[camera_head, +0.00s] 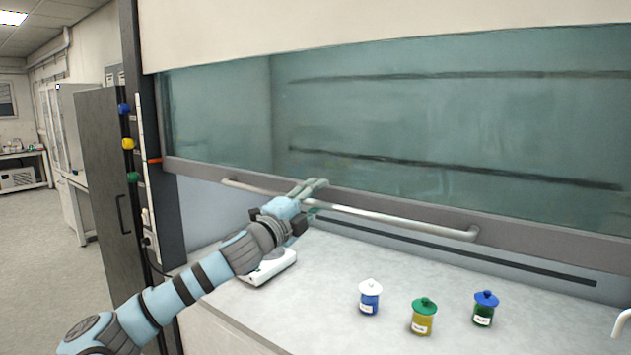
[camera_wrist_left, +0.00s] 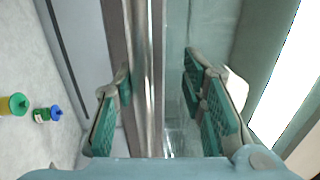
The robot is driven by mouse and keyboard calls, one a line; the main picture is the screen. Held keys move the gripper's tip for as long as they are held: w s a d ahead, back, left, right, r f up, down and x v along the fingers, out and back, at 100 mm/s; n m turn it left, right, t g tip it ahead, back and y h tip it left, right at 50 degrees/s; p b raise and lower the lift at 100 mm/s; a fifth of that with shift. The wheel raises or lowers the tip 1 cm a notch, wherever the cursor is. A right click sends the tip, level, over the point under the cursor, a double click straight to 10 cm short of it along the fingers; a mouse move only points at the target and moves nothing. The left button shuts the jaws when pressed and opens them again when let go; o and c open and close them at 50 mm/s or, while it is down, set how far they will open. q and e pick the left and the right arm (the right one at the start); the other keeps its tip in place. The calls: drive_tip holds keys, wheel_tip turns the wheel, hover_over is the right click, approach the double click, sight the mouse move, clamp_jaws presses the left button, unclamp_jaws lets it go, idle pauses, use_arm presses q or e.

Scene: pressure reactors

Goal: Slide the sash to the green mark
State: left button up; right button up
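The sash (camera_head: 450,120) is a wide tinted glass panel with a grey bottom rail (camera_head: 560,238) and a long metal handle bar (camera_head: 420,225). It is partly raised, with a gap between rail and worktop. My left gripper (camera_head: 312,190) is at the left part of the handle. In the left wrist view, the handle bar (camera_wrist_left: 143,60) runs between the open green-padded fingers (camera_wrist_left: 160,100), with space on both sides. An orange pointer (camera_head: 154,160) sits at the rail's left end, beside a pale vertical strip (camera_head: 142,150). I cannot make out a green mark on that strip. My right gripper is out of view.
On the worktop stand a white-lidded blue jar (camera_head: 369,300), a green-lidded yellow jar (camera_head: 422,320) and a blue-lidded green jar (camera_head: 484,312). A flat white device (camera_head: 268,268) lies below my left arm. Blue, yellow and green knobs (camera_head: 133,177) line the left post.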

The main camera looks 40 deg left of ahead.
use_arm(q)
approach(332, 150)
drive_tip(key=x, duration=0.4)
drive_tip(key=shift+w+a+f, duration=0.15)
drive_tip(key=shift+a+f, duration=0.1)
drive_tip(key=shift+a, duration=0.1)
drive_tip(key=shift+d+r, duration=0.25)
drive_tip(key=shift+s, duration=0.2)
drive_tip(key=shift+s+f+b, duration=0.1)
drive_tip(key=shift+b, duration=0.25)
drive_tip(key=b+v, duration=1.6)
drive_tip(key=shift+s, duration=0.2)
drive_tip(key=shift+w+a, duration=0.1)
drive_tip(key=shift+a, duration=0.05)
